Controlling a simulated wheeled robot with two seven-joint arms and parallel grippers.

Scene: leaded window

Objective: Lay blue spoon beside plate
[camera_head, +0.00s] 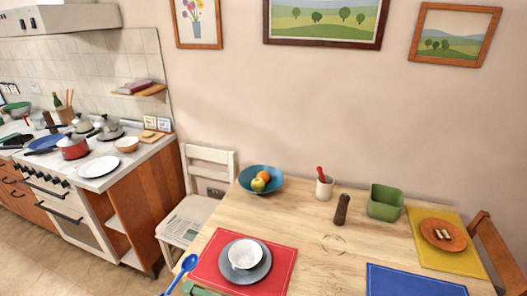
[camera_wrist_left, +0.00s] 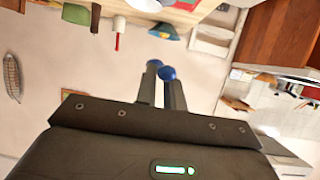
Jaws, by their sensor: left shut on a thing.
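The blue spoon (camera_head: 188,263) shows at the bottom of the head view, left of the red placemat (camera_head: 208,261), with its handle running down to the frame's edge. The grey plate (camera_head: 260,272) lies on the red placemat, with a white bowl (camera_head: 244,252) on it. My left gripper (camera_wrist_left: 161,78) shows in the wrist view, shut on the spoon; blue parts show at its fingertips. How the handle sits between the fingers is unclear. The left gripper is not clearly seen in the head view, and the right gripper is in neither view.
A blue bowl of fruit (camera_head: 279,184), a white cup with a red utensil (camera_head: 325,188), a dark brown mill (camera_head: 342,210) and a green container (camera_head: 385,203) stand farther back on the table. A white chair (camera_head: 188,215) stands at its left. Bare wood shows right of the red placemat.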

